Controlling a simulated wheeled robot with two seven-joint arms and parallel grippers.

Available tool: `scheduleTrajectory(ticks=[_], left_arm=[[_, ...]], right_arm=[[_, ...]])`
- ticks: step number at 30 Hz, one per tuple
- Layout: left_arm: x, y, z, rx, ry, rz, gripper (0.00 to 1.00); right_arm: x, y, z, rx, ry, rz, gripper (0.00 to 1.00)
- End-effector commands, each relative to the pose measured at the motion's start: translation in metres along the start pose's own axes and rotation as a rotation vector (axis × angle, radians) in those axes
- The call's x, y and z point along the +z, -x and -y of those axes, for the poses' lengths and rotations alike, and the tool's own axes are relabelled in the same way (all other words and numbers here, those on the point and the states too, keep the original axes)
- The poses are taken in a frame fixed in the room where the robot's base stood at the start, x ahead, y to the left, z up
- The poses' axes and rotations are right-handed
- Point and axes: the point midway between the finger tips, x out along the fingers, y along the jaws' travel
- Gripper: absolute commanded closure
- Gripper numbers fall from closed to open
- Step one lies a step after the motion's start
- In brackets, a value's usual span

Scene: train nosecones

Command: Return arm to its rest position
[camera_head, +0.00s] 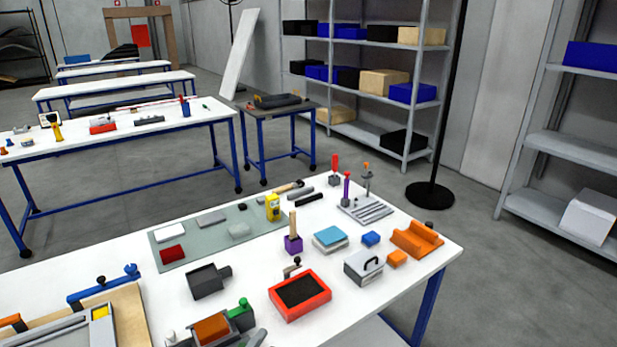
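Neither of my arms nor either gripper can be made out in the head view. The white worktable (419,250) with blue legs fills the lower part of the view. Nothing shows whether a gripper holds anything.
The table carries a red-rimmed tray (300,296), a grey box with a handle (363,267), an orange block (417,239), a green mat (200,246) and several tools. Another workbench (120,124) stands behind left. Shelves (375,75) stand behind right.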

Motion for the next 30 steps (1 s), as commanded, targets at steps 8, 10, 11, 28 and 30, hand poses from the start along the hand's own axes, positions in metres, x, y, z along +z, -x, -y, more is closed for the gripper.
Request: scheduleTrajectory(ticks=[8,10,11,28,30], left_arm=[[0.011,0.086,0.055,-0.470,-0.771,0.210,0.59],[0.005,0.114,0.065,-0.599,-0.937,0.265,0.59],[0.002,0.125,0.069,-0.652,-1.001,0.288,0.59],[-0.047,0.275,0.065,-1.319,-1.525,0.566,0.59],[-0.055,0.267,0.083,-1.314,-1.515,0.569,0.59]], right_arm=[[0.000,0.000,-0.001,0.001,0.001,0.000,0.64],[0.000,0.000,-0.002,0.002,0.001,0.000,0.64],[0.000,0.000,-0.002,0.002,0.001,0.000,0.64],[0.001,0.000,-0.002,0.002,0.001,0.001,0.64],[0.000,0.000,-0.002,0.002,0.001,0.000,0.64]])
